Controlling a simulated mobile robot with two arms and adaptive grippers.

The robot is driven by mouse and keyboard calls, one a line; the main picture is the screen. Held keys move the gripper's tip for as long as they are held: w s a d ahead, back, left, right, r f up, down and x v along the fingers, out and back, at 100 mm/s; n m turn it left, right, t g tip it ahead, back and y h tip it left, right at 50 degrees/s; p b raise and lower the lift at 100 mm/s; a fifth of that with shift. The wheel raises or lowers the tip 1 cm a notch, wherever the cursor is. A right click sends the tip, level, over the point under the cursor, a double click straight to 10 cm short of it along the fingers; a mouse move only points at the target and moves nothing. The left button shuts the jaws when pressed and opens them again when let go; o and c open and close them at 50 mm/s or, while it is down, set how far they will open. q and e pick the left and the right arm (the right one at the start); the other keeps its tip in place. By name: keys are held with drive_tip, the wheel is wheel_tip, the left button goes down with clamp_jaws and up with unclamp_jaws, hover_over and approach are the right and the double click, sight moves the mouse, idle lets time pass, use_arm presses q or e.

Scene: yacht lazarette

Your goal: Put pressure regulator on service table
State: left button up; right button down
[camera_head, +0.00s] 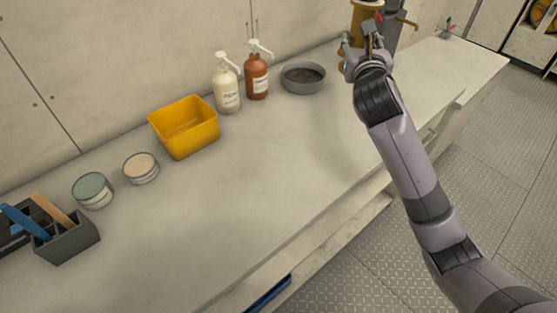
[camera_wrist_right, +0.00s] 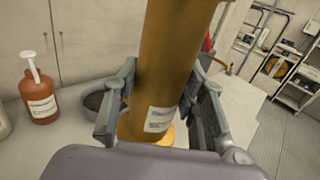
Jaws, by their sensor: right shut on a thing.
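A brass-coloured cylinder with a white label (camera_wrist_right: 160,70), which looks to be the pressure regulator, stands between the fingers of my right gripper (camera_wrist_right: 163,108). The gripper is shut on it, one finger on each side. In the head view the brass cylinder (camera_head: 365,14) is at the top edge, partly cut off and partly behind my right gripper (camera_head: 360,52). It looks upright over the far part of the long pale bench (camera_head: 270,170); I cannot tell whether its base touches the top. No separate service table can be made out. My left gripper is out of view.
Along the wall stand a grey bowl (camera_head: 304,78), a brown pump bottle (camera_head: 256,75), a white pump bottle (camera_head: 226,88), a yellow bin (camera_head: 184,128), two tins and a dark tool holder (camera_head: 68,240). The bench's front middle is clear. Shelves (camera_wrist_right: 290,60) stand at right.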

drive_tip(key=shift+w+d+f, duration=0.1)
drive_tip(key=shift+w, duration=0.05)
drive_tip(key=shift+f+b, duration=1.6)
drive_tip(key=shift+f, duration=7.9)
drive_tip(key=c, duration=1)
unclamp_jaws()
drive_tip(key=shift+f, duration=0.15)
drive_tip(key=s, duration=0.4)
drive_tip(key=s+a, duration=0.1)
drive_tip(key=s, duration=0.7)
drive_tip(key=shift+s+a, duration=0.1)
drive_tip(key=shift+a, duration=0.2)
